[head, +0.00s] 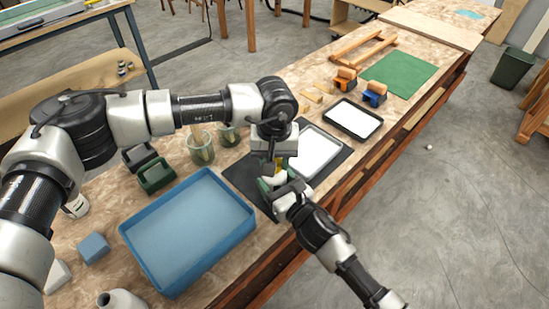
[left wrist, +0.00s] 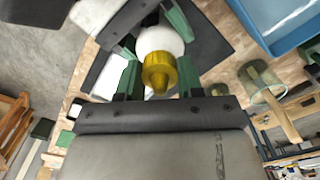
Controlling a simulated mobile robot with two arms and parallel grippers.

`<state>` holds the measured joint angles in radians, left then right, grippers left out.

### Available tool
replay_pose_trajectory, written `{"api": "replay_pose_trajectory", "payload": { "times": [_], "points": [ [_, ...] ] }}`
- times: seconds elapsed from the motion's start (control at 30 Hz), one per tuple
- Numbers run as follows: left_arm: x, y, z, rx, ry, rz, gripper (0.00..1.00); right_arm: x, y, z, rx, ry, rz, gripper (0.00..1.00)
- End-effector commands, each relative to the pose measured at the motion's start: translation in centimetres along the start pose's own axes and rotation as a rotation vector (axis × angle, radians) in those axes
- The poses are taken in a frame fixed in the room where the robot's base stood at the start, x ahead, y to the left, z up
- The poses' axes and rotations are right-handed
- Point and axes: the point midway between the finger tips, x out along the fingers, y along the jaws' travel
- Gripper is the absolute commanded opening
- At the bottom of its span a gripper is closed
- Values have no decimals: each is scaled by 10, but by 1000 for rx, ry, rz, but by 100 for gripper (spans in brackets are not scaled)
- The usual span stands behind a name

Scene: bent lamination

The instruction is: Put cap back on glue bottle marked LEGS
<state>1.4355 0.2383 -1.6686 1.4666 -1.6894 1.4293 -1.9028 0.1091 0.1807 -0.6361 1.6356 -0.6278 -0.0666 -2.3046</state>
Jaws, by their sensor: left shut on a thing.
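My left gripper (head: 273,168) reaches over the dark mat from the left and points down. In the left wrist view its green fingers (left wrist: 158,78) are shut on a yellow, pointed cap (left wrist: 158,74). Directly beyond the cap is the rounded top of a white bottle (left wrist: 160,42); the bottle also shows in the head view (head: 279,178). Cap and bottle overlap in view; I cannot tell whether they touch. My right gripper (head: 270,187) comes from the lower right, its green fingers (left wrist: 152,32) on both sides of the bottle. No lettering is readable on it.
A blue tray (head: 128,233) stands at the lower left, with a blue block (head: 93,247) beside it. Another white bottle (head: 76,206) stands at the left. A white-surfaced tray (head: 352,119) lies to the right.

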Motion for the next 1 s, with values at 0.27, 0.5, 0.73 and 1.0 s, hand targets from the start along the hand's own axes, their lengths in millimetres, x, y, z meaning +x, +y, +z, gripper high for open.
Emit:
{"api": "replay_pose_trajectory", "payload": {
  "times": [0.27, 0.5, 0.73, 1.0],
  "points": [
    [-1, 0, -1, 555, 2, 0, 15, 0, 0, -1, 0, 2, 0, 0],
    [-1, 0, -1, 753, 3, 0, 15, 0, 0, -1, 0, 2, 0, 0],
    [0, 0, 0, 751, 2, 0, 64, 0, 0, -1, 0, 2, 0, 0],
    [0, 0, 0, 750, 1, 0, 66, 0, 0, -1, 0, 2, 0, 0]
  ]
}}
